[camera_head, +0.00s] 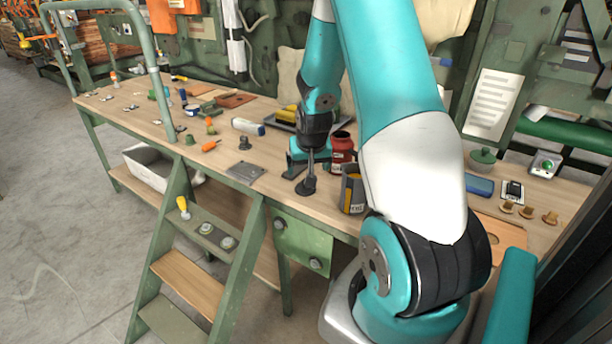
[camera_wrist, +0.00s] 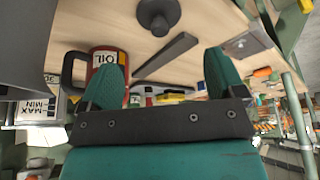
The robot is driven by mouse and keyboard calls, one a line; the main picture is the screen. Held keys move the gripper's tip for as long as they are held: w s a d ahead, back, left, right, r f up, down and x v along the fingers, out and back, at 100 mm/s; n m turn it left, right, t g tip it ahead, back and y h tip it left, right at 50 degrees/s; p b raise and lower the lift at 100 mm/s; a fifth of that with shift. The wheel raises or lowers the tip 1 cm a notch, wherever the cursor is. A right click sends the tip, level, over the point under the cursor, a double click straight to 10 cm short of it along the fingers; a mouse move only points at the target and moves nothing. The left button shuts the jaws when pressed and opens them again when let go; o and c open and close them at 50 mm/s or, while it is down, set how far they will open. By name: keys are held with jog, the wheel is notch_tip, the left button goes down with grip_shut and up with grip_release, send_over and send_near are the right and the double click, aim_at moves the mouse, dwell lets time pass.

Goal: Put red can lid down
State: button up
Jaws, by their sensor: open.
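The red can (camera_head: 342,150) stands upright on the workbench, its top dark and seemingly open. It also shows with an "OIL" label in the wrist view (camera_wrist: 107,57). A dark grey round piece (camera_head: 306,187), which looks like its lid, rests on the bench left of the can near the front edge. It shows at the top of the wrist view (camera_wrist: 158,14), with a dark bar (camera_wrist: 170,54) below; whether they join is unclear. My gripper (camera_head: 309,170) is low over the bench. Its teal fingers (camera_wrist: 164,72) are apart with nothing clamped between them.
A dark open-topped container (camera_head: 353,190) stands right of the gripper, close to my arm. A grey metal plate (camera_head: 246,172) lies to the left. A tray (camera_head: 286,118) with a yellow item is behind. Bare wood (camera_head: 270,195) shows along the front.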

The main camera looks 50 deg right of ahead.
jog(key=s+a+r+n+y, duration=0.1)
jog(key=a+r+n+y, duration=0.15)
jog(key=a+r, duration=0.65)
jog(key=a+r+n+y, duration=0.2)
jog(key=a+r+n, duration=0.15)
jog(key=a, duration=1.15)
jog(key=s+a+r+n+g+y, duration=0.1)
jog(key=s+a+r+n, duration=0.2)
jog(key=s+a, duration=0.5)
jog(key=s+a+r+n+g+y, duration=0.1)
jog(key=s+a+r+n+g, duration=0.1)
jog(key=s+a+n, duration=0.4)
jog(key=s+a+r, duration=0.1)
jog(key=s, duration=0.2)
jog(key=shift+a+y, duration=0.35)
jog(key=shift+a, duration=0.05)
